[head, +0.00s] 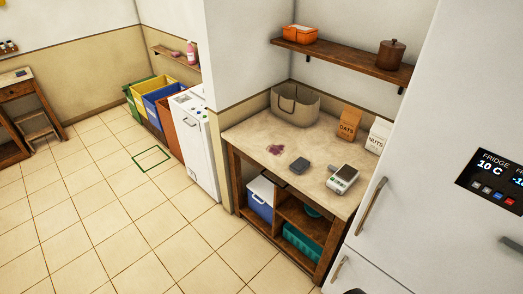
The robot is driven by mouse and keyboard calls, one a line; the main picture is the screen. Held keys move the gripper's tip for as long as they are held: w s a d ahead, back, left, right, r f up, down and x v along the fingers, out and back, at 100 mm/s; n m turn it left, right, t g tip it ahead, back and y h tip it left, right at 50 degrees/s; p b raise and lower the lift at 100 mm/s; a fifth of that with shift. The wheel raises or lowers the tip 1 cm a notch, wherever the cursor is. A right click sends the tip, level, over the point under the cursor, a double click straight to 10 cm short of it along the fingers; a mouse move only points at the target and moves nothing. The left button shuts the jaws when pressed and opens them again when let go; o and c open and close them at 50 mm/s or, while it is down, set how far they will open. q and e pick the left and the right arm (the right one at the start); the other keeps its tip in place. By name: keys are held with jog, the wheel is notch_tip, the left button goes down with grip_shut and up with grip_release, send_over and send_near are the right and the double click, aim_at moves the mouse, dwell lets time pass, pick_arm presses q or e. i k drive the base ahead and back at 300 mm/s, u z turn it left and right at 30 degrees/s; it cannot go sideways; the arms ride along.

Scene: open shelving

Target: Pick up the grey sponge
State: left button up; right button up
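A small dark grey block, which looks like the grey sponge (299,165), lies flat on the pale worktop (255,135). Neither of my grippers shows in the head view.
A grey bag (295,106), an oats bag (348,123) and a nuts bag (378,136) stand along the worktop's back. A white fridge (425,150) stands close at the right. A cooler (260,200) and teal crate (302,243) sit below. Tiled floor is open at left.

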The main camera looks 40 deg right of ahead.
aim_at(299, 166)
jog(key=z, duration=0.15)
jog(key=i, duration=1.65)
jog(key=z, duration=1.4)
jog(key=i, duration=1.2)
jog(key=z, duration=0.9)
